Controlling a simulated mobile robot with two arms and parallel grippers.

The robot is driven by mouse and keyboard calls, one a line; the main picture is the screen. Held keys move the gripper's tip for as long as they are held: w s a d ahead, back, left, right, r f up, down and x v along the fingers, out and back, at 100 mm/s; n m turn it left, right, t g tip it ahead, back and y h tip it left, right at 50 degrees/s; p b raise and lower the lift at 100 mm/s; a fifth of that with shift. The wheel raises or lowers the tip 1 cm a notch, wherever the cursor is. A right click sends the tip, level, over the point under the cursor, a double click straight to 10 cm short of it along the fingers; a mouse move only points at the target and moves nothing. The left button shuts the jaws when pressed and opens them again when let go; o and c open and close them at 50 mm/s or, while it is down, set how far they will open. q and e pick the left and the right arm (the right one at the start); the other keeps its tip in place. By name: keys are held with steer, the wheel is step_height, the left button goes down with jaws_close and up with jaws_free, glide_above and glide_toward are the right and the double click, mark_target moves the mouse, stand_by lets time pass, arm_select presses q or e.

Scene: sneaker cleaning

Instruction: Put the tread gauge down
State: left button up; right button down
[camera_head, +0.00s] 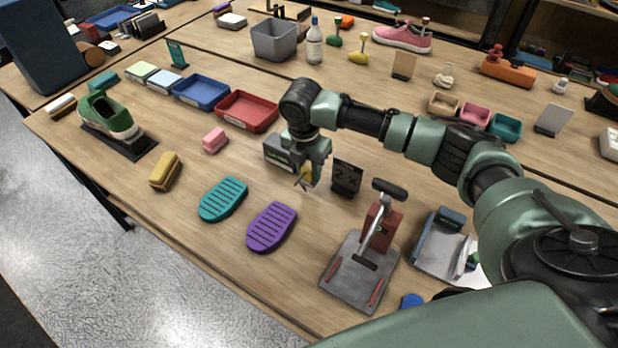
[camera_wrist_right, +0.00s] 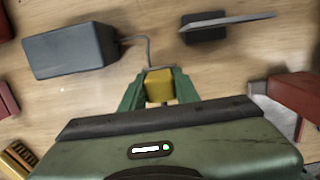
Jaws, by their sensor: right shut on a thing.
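My right gripper (camera_head: 306,178) reaches down over the middle of the wooden table. It is shut on a small yellow piece, which I take to be the tread gauge (camera_head: 307,175). In the right wrist view, the yellow gauge (camera_wrist_right: 158,84) sits between the green fingers (camera_wrist_right: 157,92). A thin dark line runs from near its far end to a grey box (camera_wrist_right: 70,50). I cannot tell whether the gauge touches the table. My left gripper is not in view.
The grey box (camera_head: 278,152) and a small black sign (camera_head: 347,178) stand close to the gripper. Purple (camera_head: 272,227) and teal (camera_head: 223,200) soles lie in front. A red-and-grey press (camera_head: 359,270) stands front right. Blue (camera_head: 201,91) and red (camera_head: 246,112) trays are behind.

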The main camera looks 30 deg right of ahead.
mark_target(309, 180)
step_height(309, 180, down, 4)
steer(key=shift+r+p, duration=0.25)
steer(key=shift+p, duration=0.05)
steer(key=shift+f, duration=0.5)
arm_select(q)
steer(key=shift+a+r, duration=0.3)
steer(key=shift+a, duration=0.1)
arm_select(e)
steer(key=c, duration=1.1)
jaws_free()
steer(key=shift+f, duration=0.1)
steer(key=shift+o, duration=0.2)
steer(key=r, duration=0.3)
steer(key=r+b, duration=0.1)
steer(key=r, duration=0.3)
steer(key=a+r, duration=0.1)
steer(key=r, duration=0.3)
steer(key=shift+s+a+r, duration=0.1)
steer(key=shift+s, duration=0.2)
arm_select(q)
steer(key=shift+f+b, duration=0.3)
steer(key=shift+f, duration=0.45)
arm_select(e)
steer(key=shift+s+r, duration=0.1)
steer(key=shift+r, duration=0.45)
